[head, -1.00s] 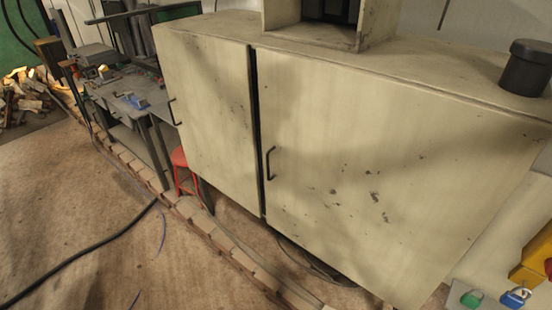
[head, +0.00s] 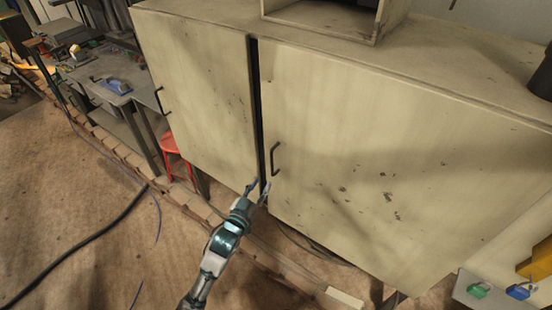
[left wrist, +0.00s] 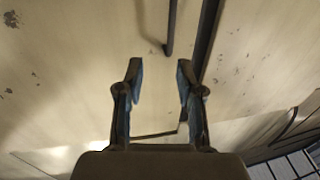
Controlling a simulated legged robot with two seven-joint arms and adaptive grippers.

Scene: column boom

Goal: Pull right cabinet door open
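The right cabinet door (head: 345,150) is a worn cream panel with dark scuffs, and it looks closed. Its black bar handle (head: 274,159) is upright near the door's left edge, beside the dark gap between the doors. My left gripper (head: 258,188) is below the handle in the head view, close to the lower end of the gap. In the left wrist view my left gripper (left wrist: 160,75) has its two fingers apart with nothing between them. The dark handle (left wrist: 171,28) lies just beyond the fingertips there, apart from them. My right gripper is not in view.
The left cabinet door (head: 200,90) has its own handle (head: 159,100). A red stool (head: 172,145) and a grey workbench (head: 110,85) stand at the left. A dark cable (head: 90,240) lies on the floor. Padlocks (head: 479,290) are at the lower right.

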